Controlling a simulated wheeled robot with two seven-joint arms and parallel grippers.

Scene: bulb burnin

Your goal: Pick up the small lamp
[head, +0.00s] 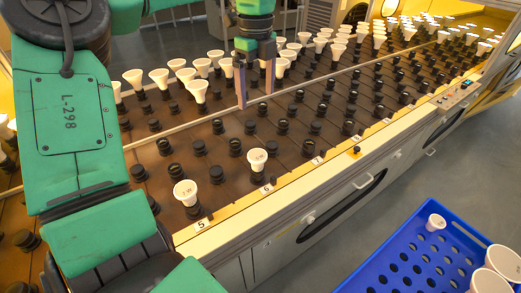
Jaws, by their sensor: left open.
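White cone-shaped lamps stand face up in dark sockets on the burn-in rack. One lamp (186,190) with a printed face stands at the near edge by label 5, and a second lamp (257,158) stands near label 6. A small lamp (436,222) is in the blue crate (385,268), beside larger lamps (490,281) cut off by the picture edge. My left gripper (255,98) points down over the rack, beyond the two near lamps. Its two fingers are apart with no lamp between them. My right gripper is not in view.
Many lamps (198,90) fill the far rows of the rack, close behind my left gripper. The nearer rows are mostly empty sockets (235,147). A numbered front rail (290,178) borders the rack. Grey floor (440,175) lies between rack and crate.

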